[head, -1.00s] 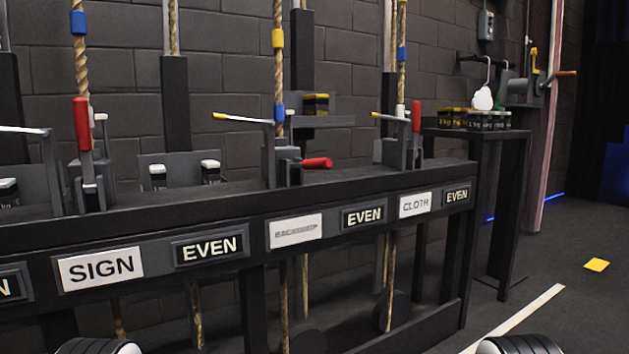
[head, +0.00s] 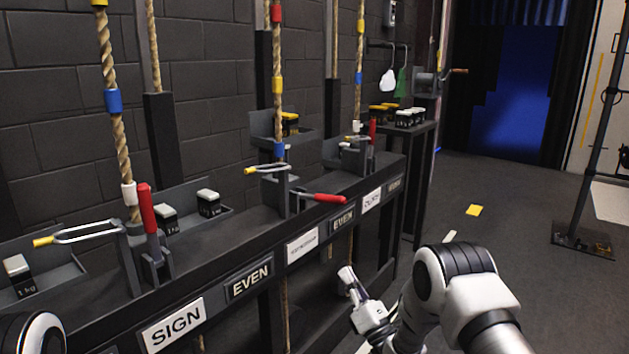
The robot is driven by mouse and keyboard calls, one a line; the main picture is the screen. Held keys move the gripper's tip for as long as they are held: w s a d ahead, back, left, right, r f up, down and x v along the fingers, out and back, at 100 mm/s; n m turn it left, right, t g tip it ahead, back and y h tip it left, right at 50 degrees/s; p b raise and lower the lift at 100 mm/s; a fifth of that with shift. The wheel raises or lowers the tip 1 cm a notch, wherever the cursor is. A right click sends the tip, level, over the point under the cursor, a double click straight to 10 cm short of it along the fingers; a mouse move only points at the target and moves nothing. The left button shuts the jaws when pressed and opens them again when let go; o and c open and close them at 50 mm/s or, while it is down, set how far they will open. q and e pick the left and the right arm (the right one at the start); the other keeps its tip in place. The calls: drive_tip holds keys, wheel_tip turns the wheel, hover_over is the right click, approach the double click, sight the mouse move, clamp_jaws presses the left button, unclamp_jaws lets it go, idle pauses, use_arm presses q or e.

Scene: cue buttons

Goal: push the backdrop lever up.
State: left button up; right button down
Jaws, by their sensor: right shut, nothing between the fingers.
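The middle lever (head: 322,197) has a red handle that lies down, nearly level, pointing right along the black rail. Below it is a white label (head: 302,245) with small blurred text, which I take for the backdrop label. The SIGN lever (head: 147,208) on the left and the CLOTH lever (head: 372,131) farther back both stand with red handles upright. My right gripper (head: 347,279) is shut and empty, in front of the rail and below the middle lever's handle, apart from it. Part of my left arm shows at the lower left corner; its gripper is out of the picture.
Ropes with coloured bands rise behind the rail (head: 222,247). Yellow-tipped wire loops (head: 82,233) stick out beside the levers. Trays with small weights (head: 209,203) sit behind. A side table (head: 425,132) stands at the far end. The floor on the right is mostly clear.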

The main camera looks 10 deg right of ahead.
wheel_tip(320, 180, up, 3)
drive_tip(key=b, duration=0.2)
approach(318, 198)
drive_tip(key=w+f, duration=0.1)
drive_tip(key=f, duration=0.1)
use_arm(q)
drive_tip(key=shift+d+f+b, duration=0.25)
drive_tip(key=shift+f+b, duration=0.05)
drive_tip(key=shift+f, duration=0.1)
use_arm(e)
drive_tip(key=r, duration=0.1)
drive_tip(key=w+r, duration=0.2)
drive_tip(key=r, duration=0.1)
drive_tip(key=shift+w+d, duration=0.2)
drive_tip(key=shift+d, duration=0.1)
use_arm(q)
drive_tip(key=shift+r, duration=0.15)
use_arm(e)
drive_tip(key=shift+r, duration=0.1)
